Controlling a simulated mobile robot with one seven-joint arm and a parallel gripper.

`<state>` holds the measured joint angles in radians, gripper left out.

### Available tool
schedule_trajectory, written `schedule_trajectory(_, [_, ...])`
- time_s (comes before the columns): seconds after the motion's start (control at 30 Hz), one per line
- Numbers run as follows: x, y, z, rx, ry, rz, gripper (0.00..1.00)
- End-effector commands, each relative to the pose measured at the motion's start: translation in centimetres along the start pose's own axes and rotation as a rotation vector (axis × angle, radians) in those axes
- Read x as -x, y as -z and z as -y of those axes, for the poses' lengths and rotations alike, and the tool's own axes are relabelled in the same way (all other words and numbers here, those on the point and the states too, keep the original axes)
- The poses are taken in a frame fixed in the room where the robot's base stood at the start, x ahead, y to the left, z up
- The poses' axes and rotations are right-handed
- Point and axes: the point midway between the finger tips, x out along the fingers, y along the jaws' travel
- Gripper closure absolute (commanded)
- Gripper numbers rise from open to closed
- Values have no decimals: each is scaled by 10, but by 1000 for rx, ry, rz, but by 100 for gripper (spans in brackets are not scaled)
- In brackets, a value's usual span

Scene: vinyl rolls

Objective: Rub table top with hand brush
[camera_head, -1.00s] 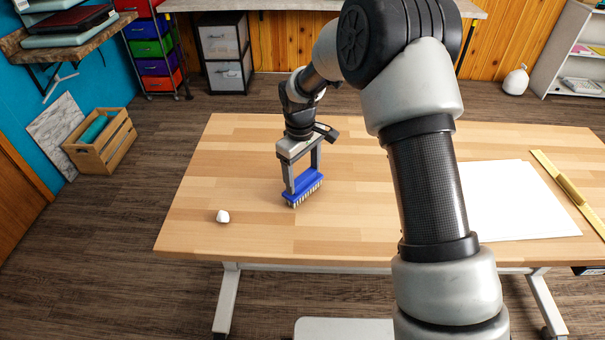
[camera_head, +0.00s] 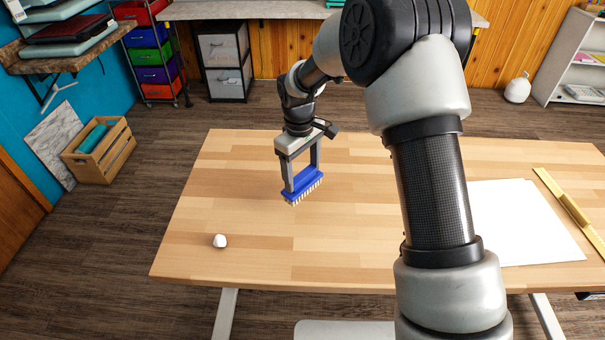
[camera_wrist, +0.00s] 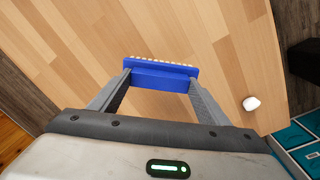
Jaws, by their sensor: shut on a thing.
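A blue hand brush (camera_head: 303,185) with pale bristles hangs bristles-down between the two fingers of my gripper (camera_head: 301,175). The brush appears to be a little above the wooden table top (camera_head: 235,190), left of the middle; the exact gap is hard to tell. In the wrist view the blue brush (camera_wrist: 163,80) spans the fingertips, with its bristle row along the far edge, over the table top (camera_wrist: 90,40).
A small white lump (camera_head: 220,241) lies near the table's front left. A white sheet (camera_head: 522,225) and a yellow ruler-like strip (camera_head: 565,200) lie on the right, partly behind my arm. A wooden crate (camera_head: 99,155) stands on the floor at left. The table's left half is mostly clear.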

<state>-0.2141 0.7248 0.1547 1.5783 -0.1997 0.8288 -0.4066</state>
Motion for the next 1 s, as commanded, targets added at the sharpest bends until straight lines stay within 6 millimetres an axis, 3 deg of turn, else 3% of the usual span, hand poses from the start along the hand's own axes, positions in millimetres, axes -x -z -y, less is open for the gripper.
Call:
schedule_trajectory(0.33, [32,0,1,-2,-1,-2,51])
schedule_trajectory(1.0, [37,-4,-1,-20,-1,0,51])
